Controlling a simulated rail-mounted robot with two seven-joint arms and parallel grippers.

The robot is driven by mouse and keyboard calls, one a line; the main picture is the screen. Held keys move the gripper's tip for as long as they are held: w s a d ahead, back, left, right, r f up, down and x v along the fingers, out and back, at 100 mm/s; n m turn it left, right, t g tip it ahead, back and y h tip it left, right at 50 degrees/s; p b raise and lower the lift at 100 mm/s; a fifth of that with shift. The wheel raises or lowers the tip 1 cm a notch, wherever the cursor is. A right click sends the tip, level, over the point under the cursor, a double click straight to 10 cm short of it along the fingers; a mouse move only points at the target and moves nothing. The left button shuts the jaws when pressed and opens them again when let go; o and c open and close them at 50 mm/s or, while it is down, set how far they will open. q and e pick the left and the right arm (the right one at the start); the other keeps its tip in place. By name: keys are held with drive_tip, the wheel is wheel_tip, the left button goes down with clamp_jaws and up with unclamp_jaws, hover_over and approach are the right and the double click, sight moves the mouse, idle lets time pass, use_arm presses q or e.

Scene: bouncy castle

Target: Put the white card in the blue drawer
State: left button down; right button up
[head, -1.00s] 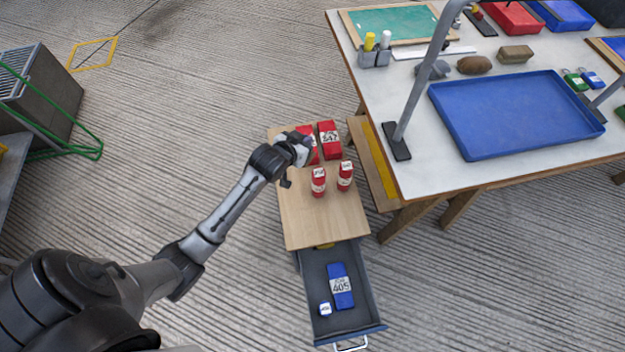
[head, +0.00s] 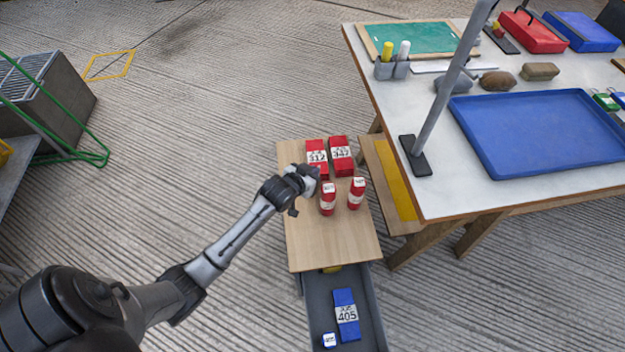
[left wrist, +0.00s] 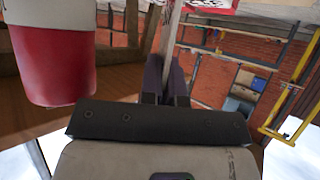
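My left gripper (head: 312,182) is over the left side of the small wooden cabinet top (head: 335,240), close to a red bottle with a white top (head: 327,200). In the left wrist view its dark fingers (left wrist: 166,85) are close together with a thin pale strip between them. This looks like the white card (left wrist: 168,40) seen edge-on. In the head view the card cannot be made out. The dark blue-grey drawer (head: 372,310) under the cabinet top is open. A blue box marked 405 (head: 346,314) and a small blue-and-white bottle (head: 329,341) are in it.
Two red boxes (head: 317,152) (head: 341,150) and a second red bottle (head: 356,193) stand on the cabinet top. A bench (head: 392,185) and a large table with a blue tray (head: 540,130) are to the right. The front part of the cabinet top is clear.

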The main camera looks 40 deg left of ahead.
use_arm(q)
wheel_tip(320, 180, down, 2)
drive_tip(key=shift+f+b, duration=0.25)
drive_tip(key=shift+b, duration=0.3)
drive_tip(key=shift+s, duration=0.1)
drive_tip(key=shift+f, duration=0.1)
drive_tip(key=c, duration=1.3)
unclamp_jaws()
drive_tip(key=shift+c, duration=0.2)
